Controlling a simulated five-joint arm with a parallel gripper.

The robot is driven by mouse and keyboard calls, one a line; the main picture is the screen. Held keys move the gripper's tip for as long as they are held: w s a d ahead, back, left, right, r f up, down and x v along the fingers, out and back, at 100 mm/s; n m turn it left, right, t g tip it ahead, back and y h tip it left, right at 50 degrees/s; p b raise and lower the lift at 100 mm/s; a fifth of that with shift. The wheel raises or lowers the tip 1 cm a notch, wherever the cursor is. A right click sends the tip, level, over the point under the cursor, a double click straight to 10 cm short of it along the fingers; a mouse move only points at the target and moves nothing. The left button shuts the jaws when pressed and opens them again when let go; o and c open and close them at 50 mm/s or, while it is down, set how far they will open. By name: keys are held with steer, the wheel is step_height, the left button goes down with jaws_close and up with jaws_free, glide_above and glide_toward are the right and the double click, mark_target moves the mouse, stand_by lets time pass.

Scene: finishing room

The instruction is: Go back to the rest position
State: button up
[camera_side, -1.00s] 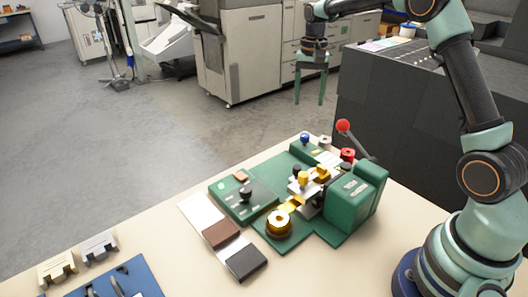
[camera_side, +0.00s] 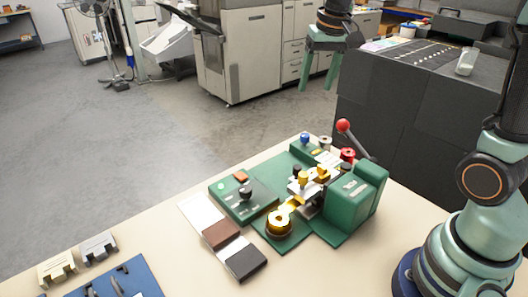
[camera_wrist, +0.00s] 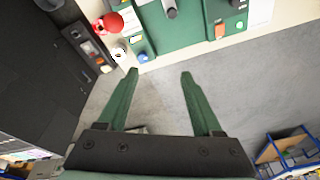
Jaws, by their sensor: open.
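My gripper (camera_side: 316,84) hangs high at the top of the side view, its two green fingers pointing down, apart and with nothing between them. It is well above and behind the green machine (camera_side: 345,200) on the bench. In the wrist view my gripper (camera_wrist: 157,75) is open and empty, with grey floor between its fingers. Part of the green machine (camera_wrist: 190,42) shows beyond the fingertips there, with its red knob (camera_wrist: 112,22) at the upper left.
The pale bench (camera_side: 150,235) carries a strip of white, brown and black pads (camera_side: 222,234), two small holders (camera_side: 98,245) and a blue tray (camera_side: 130,280). A dark cabinet (camera_side: 400,125) stands behind the bench. The air around my gripper looks clear.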

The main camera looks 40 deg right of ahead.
steer(key=s+a+f+n+t, duration=0.1)
steer(key=s+a+n+t, duration=0.2)
steer(key=s, duration=1)
steer(key=a+n, duration=0.2)
steer(key=a, duration=0.1)
steer(key=shift+a+f, duration=0.2)
